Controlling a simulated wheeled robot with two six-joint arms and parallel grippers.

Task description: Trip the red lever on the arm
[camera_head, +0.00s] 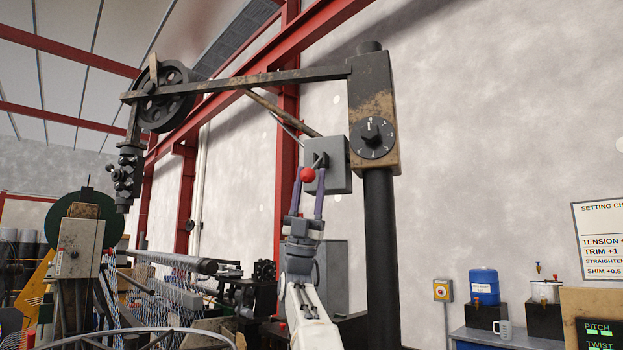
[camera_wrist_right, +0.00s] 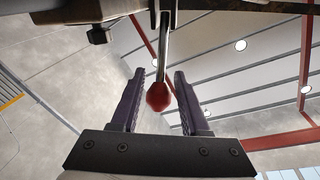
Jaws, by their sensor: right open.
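The red lever (camera_head: 307,174) is a red ball knob on a thin metal rod, fixed to a grey box (camera_head: 341,165) below the machine's overhead arm (camera_head: 245,82). My right gripper (camera_head: 309,178) is raised to the knob, with its purple fingers open, one on each side. In the right wrist view the knob (camera_wrist_right: 158,97) hangs on its rod between the open fingers (camera_wrist_right: 157,90), with a visible gap to each. Whether a finger touches the rod cannot be told. My left gripper is not in view.
A black column (camera_head: 379,250) with a numbered dial (camera_head: 373,138) stands right of my right arm. A large pulley wheel (camera_head: 166,97) sits at the overhead arm's left end. Wire mesh machinery fills the lower left. A bench (camera_head: 510,340) with a blue container (camera_head: 484,287) is at the right.

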